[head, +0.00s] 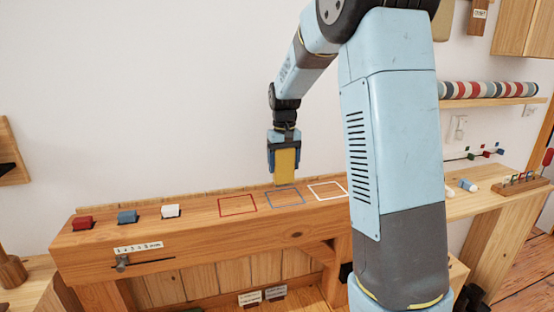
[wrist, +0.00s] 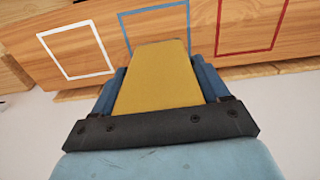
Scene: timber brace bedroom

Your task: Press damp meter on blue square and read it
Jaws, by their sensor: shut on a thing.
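My gripper (head: 284,161) is shut on a yellow block-shaped thing (head: 285,167), which I take to be the damp meter. It hangs upright over the timber beam, at the back edge of the blue square (head: 285,198). In the wrist view the yellow meter (wrist: 155,78) sits between the blue fingers of my gripper (wrist: 157,85) and covers part of the blue square outline (wrist: 124,32). I cannot tell whether its lower end touches the wood. No display or reading shows on the faces in view.
The beam (head: 195,226) also carries a red square (head: 238,206) and a white square (head: 327,191). The wall is close behind.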

